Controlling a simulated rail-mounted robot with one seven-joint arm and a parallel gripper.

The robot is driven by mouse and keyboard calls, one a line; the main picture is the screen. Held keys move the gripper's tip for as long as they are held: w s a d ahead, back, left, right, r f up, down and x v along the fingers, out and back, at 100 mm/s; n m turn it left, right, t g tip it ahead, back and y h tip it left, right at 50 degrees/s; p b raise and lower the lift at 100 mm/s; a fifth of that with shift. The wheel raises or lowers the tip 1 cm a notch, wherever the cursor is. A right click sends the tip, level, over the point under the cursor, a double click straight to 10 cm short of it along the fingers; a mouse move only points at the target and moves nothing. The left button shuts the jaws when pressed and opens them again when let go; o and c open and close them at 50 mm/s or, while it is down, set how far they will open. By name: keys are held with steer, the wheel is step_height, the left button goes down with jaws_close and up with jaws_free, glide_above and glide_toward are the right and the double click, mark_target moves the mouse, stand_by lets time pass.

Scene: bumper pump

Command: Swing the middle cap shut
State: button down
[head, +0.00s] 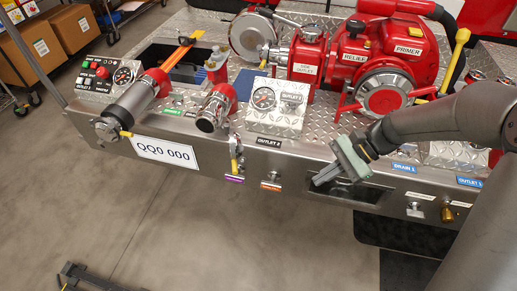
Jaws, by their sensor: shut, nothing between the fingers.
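My gripper (320,179) is shut and empty, in front of the steel bumper front, by a dark rectangular opening (374,197). Its fingers point left and down. No cap is near its fingertips. A red and silver outlet (215,107) stands left of the gripper, behind the bumper edge; I cannot tell whether its end is capped. A longer outlet (133,105) with a silver end lies further left. A larger silver disc (252,36) stands tilted at the back. Which is the middle cap is unclear.
A gauge box (275,106) stands between the middle outlet and the pump (385,50). Small valve handles (234,157) and pull knobs (271,180) stick out of the bumper front. A yellow lever (459,45) rises at right. The floor in front is mostly clear.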

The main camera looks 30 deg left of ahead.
steer(key=w+a+f+m+g+y, duration=0.35)
steer(key=w+a+y, duration=0.2)
steer(key=a, duration=0.35)
steer(key=p+x, duration=0.1)
steer(key=x, duration=1.3)
steer(key=shift+w+a+m+t+p, duration=0.35)
steer(key=shift+w+t+p, duration=0.05)
steer(key=shift+t, duration=0.05)
steer(key=shift+f, duration=0.1)
